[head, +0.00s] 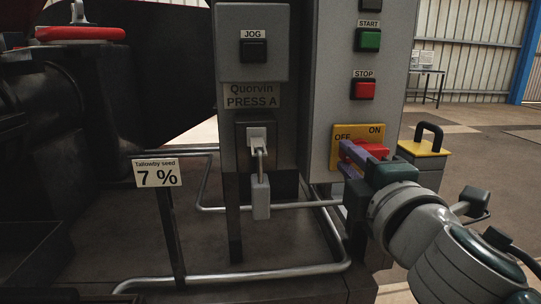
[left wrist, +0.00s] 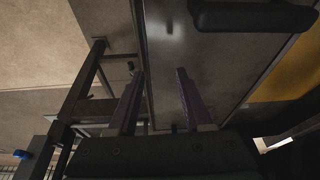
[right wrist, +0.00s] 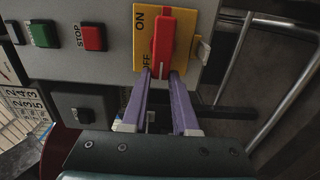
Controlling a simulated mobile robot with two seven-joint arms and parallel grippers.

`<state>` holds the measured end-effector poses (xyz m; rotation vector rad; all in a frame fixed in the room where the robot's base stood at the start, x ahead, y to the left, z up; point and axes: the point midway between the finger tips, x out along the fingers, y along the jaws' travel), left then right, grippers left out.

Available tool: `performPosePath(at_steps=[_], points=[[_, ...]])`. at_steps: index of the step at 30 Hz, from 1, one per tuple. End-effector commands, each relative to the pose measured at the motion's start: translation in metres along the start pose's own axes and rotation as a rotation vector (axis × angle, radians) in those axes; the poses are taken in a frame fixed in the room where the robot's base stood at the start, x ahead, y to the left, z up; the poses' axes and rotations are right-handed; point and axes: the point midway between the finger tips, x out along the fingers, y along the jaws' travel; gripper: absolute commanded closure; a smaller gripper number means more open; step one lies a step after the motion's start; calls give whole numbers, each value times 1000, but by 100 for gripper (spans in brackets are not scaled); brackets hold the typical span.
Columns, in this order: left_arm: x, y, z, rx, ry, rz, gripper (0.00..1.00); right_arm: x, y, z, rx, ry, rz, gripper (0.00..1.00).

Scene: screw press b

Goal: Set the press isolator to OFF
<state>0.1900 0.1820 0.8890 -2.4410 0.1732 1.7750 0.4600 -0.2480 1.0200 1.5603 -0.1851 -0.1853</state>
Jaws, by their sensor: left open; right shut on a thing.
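The press isolator is a red handle (head: 376,150) on a yellow plate (head: 346,132) marked OFF at left and ON at right, low on the grey control box. My right gripper (head: 352,158) reaches it from the lower right, and its purple fingers are shut on the handle. In the right wrist view the handle (right wrist: 163,38) lies lengthwise along the plate (right wrist: 140,42), its near end between my fingertips (right wrist: 161,76). The fingers partly cover the OFF word there. My left gripper (left wrist: 155,72) is open and empty; the head view does not show it.
Green START (head: 368,40) and red STOP (head: 364,89) buttons sit above the isolator. Metal rails (head: 250,275) run below the panel.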

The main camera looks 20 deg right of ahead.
Motion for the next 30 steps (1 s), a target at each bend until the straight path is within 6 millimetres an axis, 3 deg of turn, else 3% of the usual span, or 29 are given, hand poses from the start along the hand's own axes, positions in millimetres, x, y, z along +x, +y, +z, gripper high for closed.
performPosePath(at_steps=[13, 14, 21, 30], points=[[0, -2, 0, 6, -1, -4, 50, 0, -1, 0, -16, 1, 0, 100], [0, -2, 0, 6, -1, -5, 50, 0, -1, 0, -16, 1, 0, 71], [0, -3, 1, 10, -2, -8, 50, 0, -1, 0, -14, 1, 0, 44], [0, -3, 1, 10, -2, -8, 50, -2, -1, 0, -13, 0, -1, 43]])
